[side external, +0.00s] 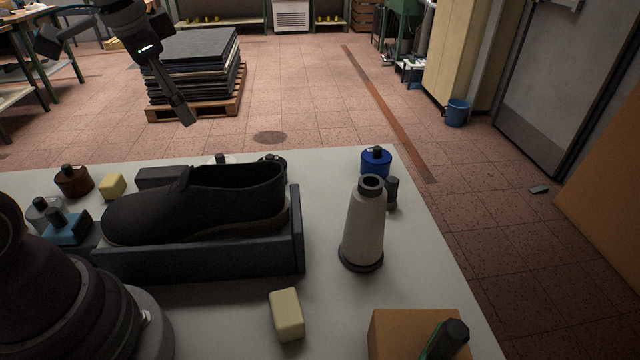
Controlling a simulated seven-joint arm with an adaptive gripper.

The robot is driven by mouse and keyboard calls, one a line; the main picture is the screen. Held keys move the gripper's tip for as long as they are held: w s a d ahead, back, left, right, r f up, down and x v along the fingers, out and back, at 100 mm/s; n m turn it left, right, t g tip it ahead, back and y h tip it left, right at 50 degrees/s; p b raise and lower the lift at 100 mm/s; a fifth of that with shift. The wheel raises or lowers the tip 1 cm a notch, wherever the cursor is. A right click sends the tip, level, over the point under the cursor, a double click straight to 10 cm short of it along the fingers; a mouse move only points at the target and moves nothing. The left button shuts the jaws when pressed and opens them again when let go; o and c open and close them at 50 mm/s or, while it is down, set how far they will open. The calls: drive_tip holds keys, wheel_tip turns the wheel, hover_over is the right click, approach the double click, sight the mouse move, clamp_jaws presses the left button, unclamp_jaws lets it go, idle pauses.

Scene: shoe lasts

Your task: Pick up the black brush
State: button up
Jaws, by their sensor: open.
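I cannot pick out the black brush with certainty. A dark block (155,178) lies behind the black shoe, partly hidden by it, and may be the brush. A small black upright piece (392,190) stands behind the grey cone, partly hidden. My gripper (178,102) is at the upper left, pointing down and to the right, well above the table. It is open, with nothing visible in it.
A black shoe (150,212) sits in a dark tray (200,264) mid-table. A grey cone (363,232), blue jar (376,162), cream blocks (287,314), brown bottle (73,181) and orange box (395,335) surround it. Bare tabletop (425,265) shows at right.

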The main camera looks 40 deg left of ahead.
drive_tip(key=w+a+f+m+g, duration=0.2)
drive_tip(key=a+f, duration=0.2)
drive_tip(key=a, duration=0.5)
drive_tip(key=m+g, duration=0.1)
drive_tip(key=m, duration=0.2)
hover_over(161, 171)
drive_tip(key=shift+h, duration=0.3)
wheel_tip(161, 171, down, 6)
drive_tip(key=shift+w+d+f, duration=0.15)
drive_tip(key=f, duration=1.1)
drive_tip(key=shift+s, duration=0.2)
drive_tip(key=c, duration=1.3)
drive_tip(key=shift+r, duration=0.1)
